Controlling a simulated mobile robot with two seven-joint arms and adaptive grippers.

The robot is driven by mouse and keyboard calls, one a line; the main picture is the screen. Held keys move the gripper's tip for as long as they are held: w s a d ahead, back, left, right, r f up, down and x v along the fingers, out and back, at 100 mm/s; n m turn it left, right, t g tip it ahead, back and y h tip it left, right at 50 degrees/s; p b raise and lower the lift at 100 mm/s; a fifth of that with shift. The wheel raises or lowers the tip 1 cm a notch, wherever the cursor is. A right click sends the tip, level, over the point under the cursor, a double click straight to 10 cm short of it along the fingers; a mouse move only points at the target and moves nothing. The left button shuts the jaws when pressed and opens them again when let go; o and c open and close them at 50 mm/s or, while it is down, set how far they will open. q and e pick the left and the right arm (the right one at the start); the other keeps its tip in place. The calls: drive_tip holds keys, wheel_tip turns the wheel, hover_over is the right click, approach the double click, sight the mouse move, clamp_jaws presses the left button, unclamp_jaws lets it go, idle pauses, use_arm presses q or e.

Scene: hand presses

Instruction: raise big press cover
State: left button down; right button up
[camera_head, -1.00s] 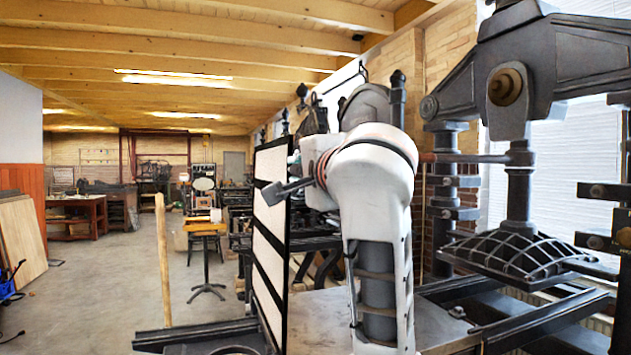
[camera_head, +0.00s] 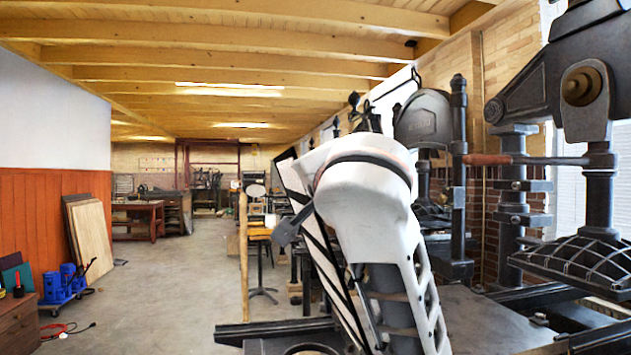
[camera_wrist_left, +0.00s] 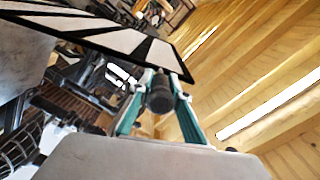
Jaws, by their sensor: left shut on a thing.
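The big press cover (camera_head: 296,188) is a black frame with pale panels, partly hidden behind my left arm in the head view. It stands raised, with its top leaning to the left. In the left wrist view the cover (camera_wrist_left: 104,37) crosses the upper left, just beyond the fingers. My left gripper (camera_wrist_left: 157,100) has green fingers closed around a dark round handle (camera_wrist_left: 159,92). My right gripper is in neither view.
The press's dark bed (camera_head: 490,325) lies at the lower right. Its ribbed platen (camera_head: 580,262) and wooden-handled lever (camera_head: 488,159) are to the right of my arm. A wooden post (camera_head: 243,255) stands left of the cover. Open floor (camera_head: 180,290) stretches to the left.

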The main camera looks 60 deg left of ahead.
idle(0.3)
use_arm(q)
drive_tip(key=c, duration=1.9)
unclamp_jaws()
drive_tip(key=shift+d, duration=0.1)
drive_tip(key=v, duration=1.2)
